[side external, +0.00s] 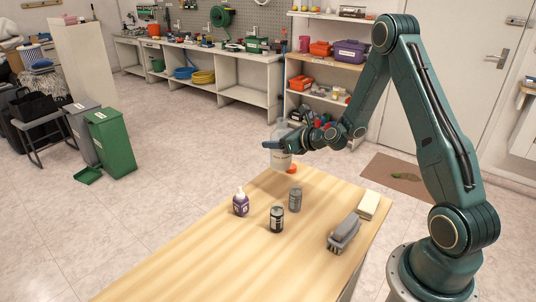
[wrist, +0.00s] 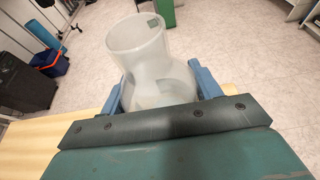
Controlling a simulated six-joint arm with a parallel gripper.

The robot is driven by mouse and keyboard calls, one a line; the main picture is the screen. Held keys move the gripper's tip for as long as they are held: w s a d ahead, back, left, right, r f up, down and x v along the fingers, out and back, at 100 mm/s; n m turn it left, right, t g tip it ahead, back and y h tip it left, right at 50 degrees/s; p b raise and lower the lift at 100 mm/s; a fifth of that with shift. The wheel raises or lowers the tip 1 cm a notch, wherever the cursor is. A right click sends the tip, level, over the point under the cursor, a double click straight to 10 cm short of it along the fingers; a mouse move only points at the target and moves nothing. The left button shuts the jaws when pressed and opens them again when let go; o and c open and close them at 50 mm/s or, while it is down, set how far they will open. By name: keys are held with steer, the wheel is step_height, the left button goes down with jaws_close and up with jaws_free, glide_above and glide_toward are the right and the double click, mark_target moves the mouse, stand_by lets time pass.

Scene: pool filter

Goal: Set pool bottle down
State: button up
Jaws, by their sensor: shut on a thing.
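The pool bottle (side external: 281,159) is a pale, translucent white bottle with a wide body. My gripper (side external: 276,146) is shut on it and holds it upright or nearly so near the far edge of the wooden table (side external: 190,255). In the wrist view, the bottle (wrist: 145,60) stands between the two blue fingers of my gripper (wrist: 158,84), its round open-looking top facing the camera. Its lower part is hidden behind my gripper's dark bar. I cannot tell whether its base touches the table.
An orange-red item (side external: 291,169) sits close beside the bottle. A grey can (side external: 295,199), a dark can (side external: 277,219) and a purple bottle (side external: 241,203) stand nearer. A brush (side external: 344,232) and a cream block (side external: 368,205) lie at the right. The table's near left is clear.

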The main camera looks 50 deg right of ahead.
mark_target(278, 161)
steer(key=shift+f, duration=2.25)
steer(key=shift+f, duration=1.9)
steer(key=o, duration=1.1)
steer(key=shift+f, duration=0.1)
steer(key=shift+v, duration=6)
